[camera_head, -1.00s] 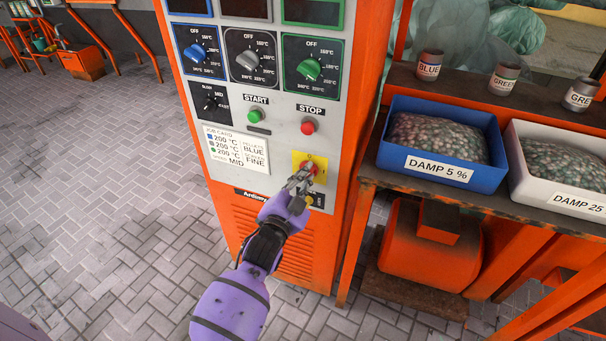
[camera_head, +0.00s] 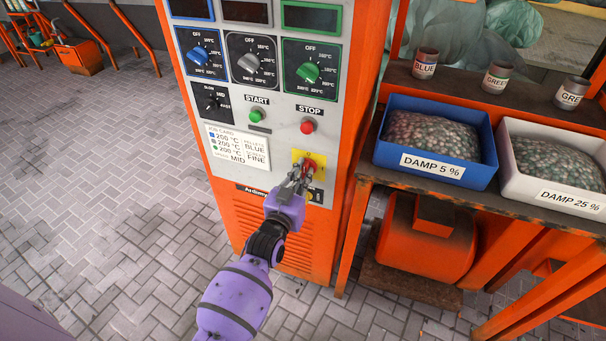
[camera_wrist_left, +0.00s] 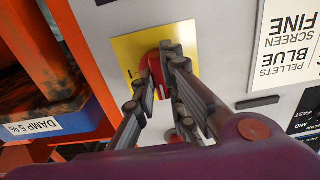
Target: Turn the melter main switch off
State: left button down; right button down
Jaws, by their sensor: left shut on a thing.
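The melter main switch is a red handle (camera_head: 309,165) on a yellow plate (camera_head: 319,158), low on the front panel of the orange and grey melter cabinet (camera_head: 268,182). My left gripper (camera_head: 302,173) is at the switch, its fingers closed on the red handle. In the left wrist view the red handle (camera_wrist_left: 156,68) shows between the two fingers (camera_wrist_left: 163,75), in front of the yellow plate (camera_wrist_left: 131,50). The fingers hide part of the handle and of the plate's markings, so its exact setting is hard to read. My right gripper is not in view.
Above the switch are a green START button (camera_head: 256,116) and a red STOP button (camera_head: 308,127). A job card (camera_head: 238,148) is to the left. To the right, a bench holds a blue DAMP 5 % bin (camera_head: 432,173) and a white bin (camera_head: 560,196). Paved floor is clear at left.

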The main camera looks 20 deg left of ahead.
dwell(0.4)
pick_arm(q)
jog(key=c, duration=1.8)
grip_release()
jog(key=shift+s, duration=0.15)
jog(key=s, duration=1.1)
jog(key=shift+s+a, duration=0.2)
jog(key=shift+s, duration=0.15)
jog(key=shift+f, duration=0.1)
